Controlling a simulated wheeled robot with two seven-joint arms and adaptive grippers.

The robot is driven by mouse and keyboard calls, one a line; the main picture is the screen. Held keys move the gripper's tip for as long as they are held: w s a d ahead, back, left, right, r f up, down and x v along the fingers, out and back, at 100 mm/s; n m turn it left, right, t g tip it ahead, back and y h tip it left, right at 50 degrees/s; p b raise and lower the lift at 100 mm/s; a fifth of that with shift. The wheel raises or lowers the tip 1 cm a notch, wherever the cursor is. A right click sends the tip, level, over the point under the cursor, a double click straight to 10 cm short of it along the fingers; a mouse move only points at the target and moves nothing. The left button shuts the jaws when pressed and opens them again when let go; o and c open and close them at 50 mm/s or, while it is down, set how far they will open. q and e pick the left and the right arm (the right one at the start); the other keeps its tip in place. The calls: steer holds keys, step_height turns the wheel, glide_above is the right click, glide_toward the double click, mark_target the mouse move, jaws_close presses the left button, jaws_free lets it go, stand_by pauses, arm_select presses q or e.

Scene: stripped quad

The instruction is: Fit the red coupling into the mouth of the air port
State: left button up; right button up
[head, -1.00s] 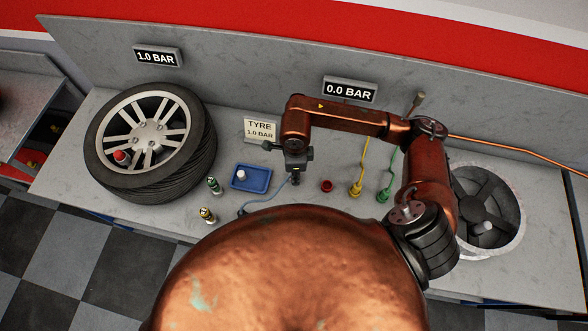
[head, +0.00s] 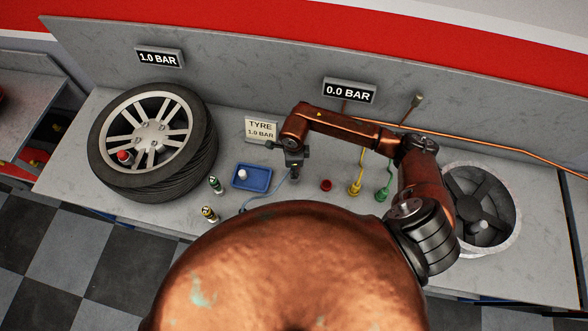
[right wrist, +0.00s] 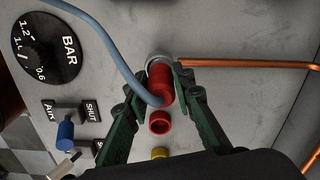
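My right gripper (head: 293,168) points down over the bench, above a round grey fitting (head: 294,178). In the right wrist view its dark fingers (right wrist: 162,77) are closed on both sides of the red coupling (right wrist: 162,84), which has a blue hose (right wrist: 115,50) beside it. A grey ring-shaped port mouth (right wrist: 159,58) lies right at the coupling's far end. I cannot tell whether the coupling has entered it. My left gripper is not in view.
An empty red ring (head: 325,185) sits right of the gripper, then yellow (head: 355,188) and green (head: 382,195) fittings with hoses. A blue tray (head: 252,177) and a tyre (head: 155,140) stand to the left. A copper pipe (head: 480,146) runs behind.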

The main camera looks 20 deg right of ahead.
steer(key=o, duration=0.3)
steer(key=shift+s+f, duration=0.15)
steer(key=shift+f, duration=0.2)
steer(key=shift+o, duration=0.5)
steer(key=shift+r, duration=0.15)
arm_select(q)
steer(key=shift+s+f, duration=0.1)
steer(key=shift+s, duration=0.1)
